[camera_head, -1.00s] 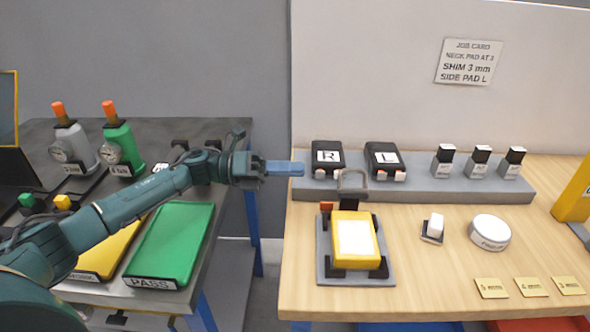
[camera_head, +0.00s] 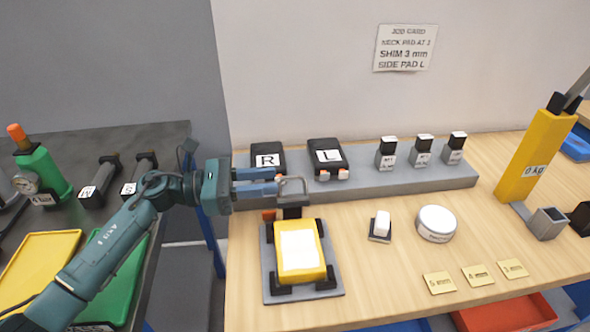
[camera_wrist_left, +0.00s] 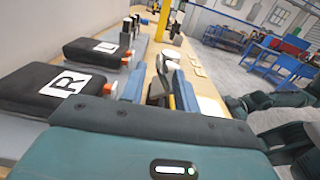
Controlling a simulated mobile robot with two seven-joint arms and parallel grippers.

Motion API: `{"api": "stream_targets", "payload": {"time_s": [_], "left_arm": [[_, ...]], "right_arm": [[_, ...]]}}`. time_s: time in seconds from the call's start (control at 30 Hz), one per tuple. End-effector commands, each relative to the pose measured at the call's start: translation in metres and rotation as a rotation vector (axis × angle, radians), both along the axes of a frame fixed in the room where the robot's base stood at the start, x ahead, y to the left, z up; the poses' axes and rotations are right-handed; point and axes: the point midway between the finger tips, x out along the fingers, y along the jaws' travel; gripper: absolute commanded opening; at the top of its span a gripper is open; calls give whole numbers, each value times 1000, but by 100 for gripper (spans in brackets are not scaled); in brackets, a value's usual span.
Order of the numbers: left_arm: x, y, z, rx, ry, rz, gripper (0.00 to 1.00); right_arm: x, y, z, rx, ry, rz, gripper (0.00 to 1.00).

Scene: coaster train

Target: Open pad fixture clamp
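The pad fixture (camera_head: 267,263) is a grey plate on the wooden bench in the head view. It holds a yellow block with a white top (camera_head: 298,247) between black corner pieces. Its clamp (camera_head: 292,185) is a grey loop handle above a black mount at the fixture's back edge. My left gripper (camera_head: 276,182) is open, its two blue fingers apart and pointing right at the loop. The fingertips are at or just short of the handle; contact cannot be told. My right gripper is not visible.
Black pads marked R (camera_head: 267,160) and L (camera_head: 328,158) sit on a grey ledge (camera_head: 400,181) just behind the clamp. A white block (camera_head: 381,225) and round white tin (camera_head: 436,223) stand to the right. Bare bench lies between fixture and brass plates (camera_head: 439,283).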

Motion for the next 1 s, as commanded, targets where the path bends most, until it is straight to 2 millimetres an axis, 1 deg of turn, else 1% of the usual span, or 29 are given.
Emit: {"api": "stream_targets", "payload": {"time_s": [0.03, 0.2, 0.3, 0.4, 0.53, 0.77, 1.0], "left_arm": [[2, -12, 5, -3, -1, -3, 31], [9, -41, 3, -2, 2, -1, 31], [12, -53, 2, -1, 1, -1, 31], [13, -60, 1, -1, 1, 0, 31], [14, -64, 0, 1, 1, 0, 31], [14, -64, 0, 1, 1, 0, 30], [14, -64, 0, 1, 1, 1, 10]], "right_arm": [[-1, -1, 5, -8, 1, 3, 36], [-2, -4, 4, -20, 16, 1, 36], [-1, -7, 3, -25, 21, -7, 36], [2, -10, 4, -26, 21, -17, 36], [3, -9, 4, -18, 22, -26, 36], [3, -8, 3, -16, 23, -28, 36], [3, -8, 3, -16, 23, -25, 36]]}}
